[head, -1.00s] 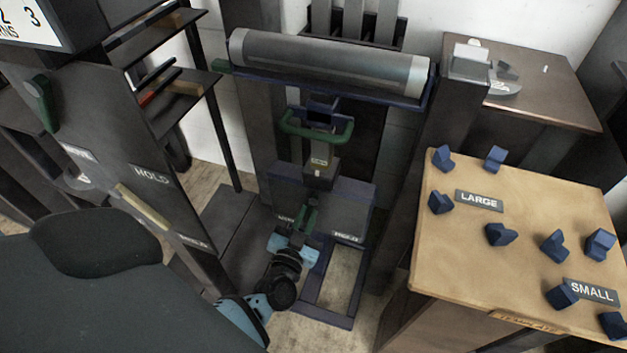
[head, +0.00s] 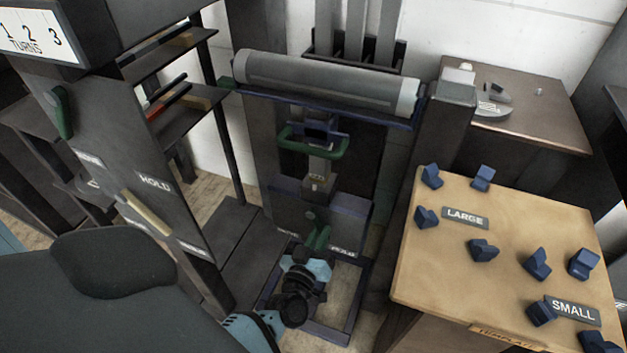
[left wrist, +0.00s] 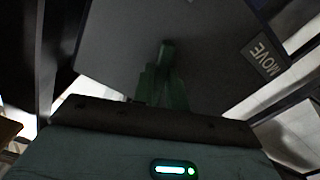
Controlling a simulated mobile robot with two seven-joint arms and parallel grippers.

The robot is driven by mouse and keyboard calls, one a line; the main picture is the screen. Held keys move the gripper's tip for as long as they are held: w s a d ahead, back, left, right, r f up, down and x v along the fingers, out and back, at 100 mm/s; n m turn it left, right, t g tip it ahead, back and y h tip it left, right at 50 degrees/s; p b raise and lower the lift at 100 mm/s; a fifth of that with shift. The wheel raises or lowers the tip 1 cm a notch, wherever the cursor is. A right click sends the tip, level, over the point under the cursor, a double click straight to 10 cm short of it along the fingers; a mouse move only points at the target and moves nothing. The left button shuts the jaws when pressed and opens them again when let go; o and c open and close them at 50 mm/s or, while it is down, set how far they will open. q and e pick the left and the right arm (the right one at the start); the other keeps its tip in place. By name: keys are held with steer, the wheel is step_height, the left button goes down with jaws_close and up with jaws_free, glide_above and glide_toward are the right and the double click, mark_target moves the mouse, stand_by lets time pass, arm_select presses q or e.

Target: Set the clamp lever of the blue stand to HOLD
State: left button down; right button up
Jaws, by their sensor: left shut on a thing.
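The blue stand (head: 283,215) is in the middle of the head view, with a grey roll (head: 325,82) lying across its top. Its green clamp lever (head: 319,238) is low on the front plate, hanging down and leaning right. It is close to the right-hand label (head: 342,251), too small to read now. The left-hand label (head: 287,232) is farther off. My left gripper (head: 314,256) is shut on the lever's lower end. In the left wrist view the lever (left wrist: 166,70) rises from behind the gripper's edge, and a MOVE label (left wrist: 262,55) is at right. My right gripper is not in view.
A dark panel with a HOLD label (head: 155,183) and a pale lever (head: 147,212) stands at left. A wooden table (head: 420,270) with several blue blocks is at right. A green handle (head: 314,146) sits above the clamp on the stand.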

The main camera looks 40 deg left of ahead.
arm_select(q)
steer(key=shift+w+d+r+n, duration=0.1)
steer(key=shift+d+r+n, duration=0.1)
steer(key=shift+d+n, duration=0.35)
steer(key=shift+w+d+r+n, duration=0.1)
steer(key=shift+d+r+n, duration=0.1)
steer(key=shift+n, duration=0.65)
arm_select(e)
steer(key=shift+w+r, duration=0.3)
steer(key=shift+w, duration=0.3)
arm_select(q)
steer(key=c, duration=1.4)
jaws_free()
steer(key=shift+c, duration=0.2)
steer(key=shift+o, duration=0.2)
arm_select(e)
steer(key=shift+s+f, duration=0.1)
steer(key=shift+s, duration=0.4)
